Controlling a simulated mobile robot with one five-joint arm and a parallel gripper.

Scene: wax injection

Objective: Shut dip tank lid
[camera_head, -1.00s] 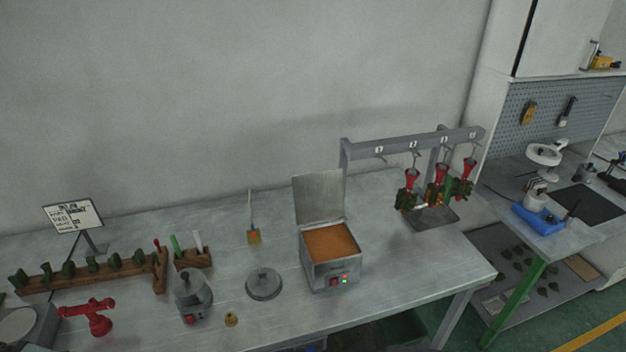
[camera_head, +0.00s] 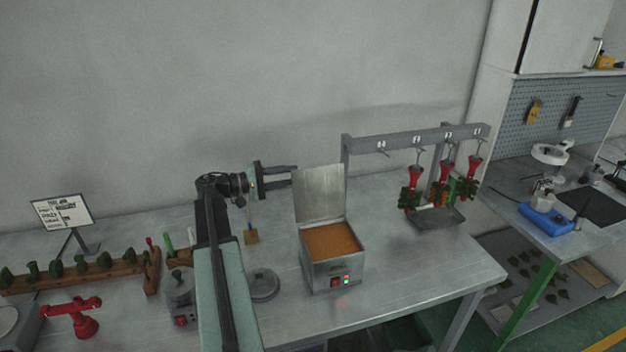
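The dip tank (camera_head: 333,272) is a metal box with orange-brown wax (camera_head: 331,239) in it and a lit front panel. Its lid (camera_head: 320,193) stands open and upright at the tank's back edge. My gripper (camera_head: 295,175) is at the upper left of the lid, its two dark fingers pointing right and spread apart, with nothing seen between them. The fingertips end close to the lid's upper left edge; I cannot tell whether they touch it.
A rack (camera_head: 415,138) with several red and green wax pieces hanging stands to the right of the tank. The bench front right of the tank is clear.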

